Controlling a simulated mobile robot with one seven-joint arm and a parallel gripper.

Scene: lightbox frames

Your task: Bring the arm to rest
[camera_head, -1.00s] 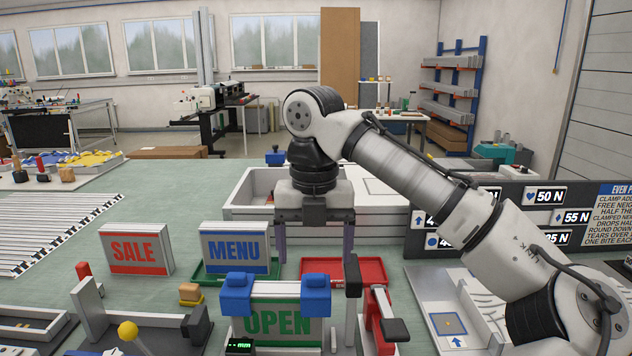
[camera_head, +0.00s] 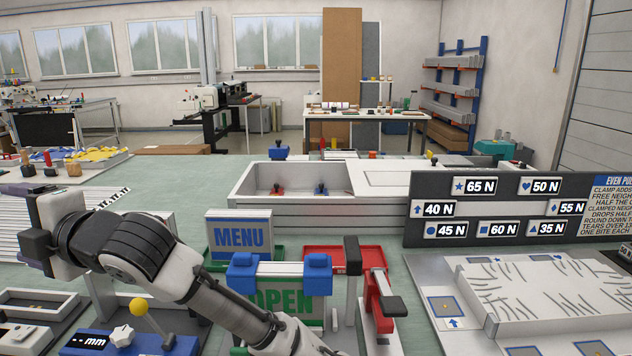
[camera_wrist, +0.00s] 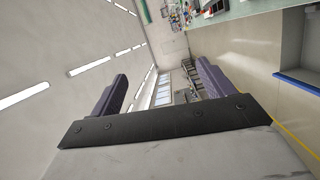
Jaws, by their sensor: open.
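My gripper (camera_wrist: 160,82) is open and empty in the wrist view, its two purple fingers wide apart. The wrist view is turned on its side and shows the ceiling lights, the windows and a table edge. In the head view my arm (camera_head: 200,285) reaches from the bottom middle to the left, over the bench. The arm hides the place where the SALE sign stood.
A MENU sign (camera_head: 238,236) stands in the middle. A green OPEN sign (camera_head: 285,303) sits in a clamp frame with blue blocks (camera_head: 318,277). A red tray (camera_head: 345,258), a dark number board (camera_head: 480,208) and a white tray (camera_head: 540,255) are to the right. A yellow-knobbed lever (camera_head: 138,306) is near the arm.

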